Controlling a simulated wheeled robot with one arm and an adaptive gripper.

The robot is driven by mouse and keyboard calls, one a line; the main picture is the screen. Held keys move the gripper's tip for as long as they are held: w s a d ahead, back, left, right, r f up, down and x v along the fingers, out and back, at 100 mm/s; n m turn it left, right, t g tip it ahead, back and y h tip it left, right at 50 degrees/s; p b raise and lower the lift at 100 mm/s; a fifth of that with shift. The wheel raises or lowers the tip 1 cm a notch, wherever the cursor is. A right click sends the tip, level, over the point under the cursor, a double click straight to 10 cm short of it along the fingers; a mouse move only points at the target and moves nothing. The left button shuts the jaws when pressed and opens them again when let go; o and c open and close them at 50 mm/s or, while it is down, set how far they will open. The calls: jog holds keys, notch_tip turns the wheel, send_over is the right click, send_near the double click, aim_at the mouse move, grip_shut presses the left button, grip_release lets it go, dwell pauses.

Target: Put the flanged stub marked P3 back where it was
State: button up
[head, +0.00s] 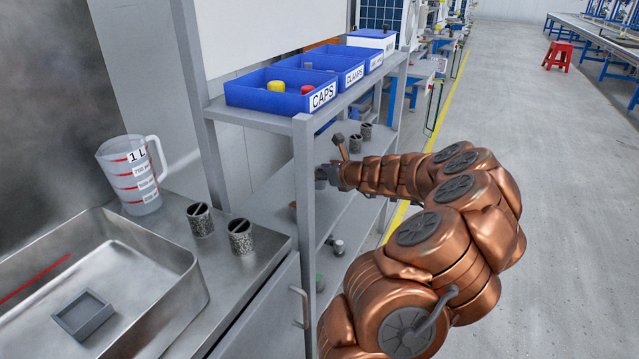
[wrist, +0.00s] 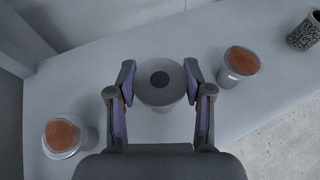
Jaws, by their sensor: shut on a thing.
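My gripper (wrist: 160,88) is shut on a grey flanged stub (wrist: 158,98) with a round dark bore, seen from above in the wrist view. No P3 mark is readable on it. Two similar grey stubs with copper-coloured tops stand on either side: one at the lower left (wrist: 62,136) and one to the right (wrist: 238,66), both apart from my fingers. In the head view my gripper (head: 326,174) reaches into the shelf rack at its middle level, partly hidden by the front post. I cannot tell whether the held stub touches the shelf.
The shelf (wrist: 105,60) has free room around the stubs. A speckled cylinder (wrist: 311,32) stands farther right. The rack's post (head: 304,200) is close to my wrist. Blue bins (head: 282,92) sit above. A measuring jug (head: 130,178) and metal sink (head: 180,262) are at left.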

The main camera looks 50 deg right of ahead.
aim_at(323, 182)
jog(key=shift+w+f+b, duration=0.15)
jog(key=shift+f+b, duration=0.75)
jog(key=shift+f, duration=0.85)
jog(key=shift+f, duration=0.1)
jog(key=o, duration=1.4)
jog(key=shift+c, duration=0.2)
jog(key=shift+s+r, duration=0.25)
jog(key=shift+r, duration=0.05)
jog(key=p+v, duration=0.3)
jog(key=v, duration=0.8)
jog(key=shift+s, duration=0.2)
jog(key=shift+s, duration=0.1)
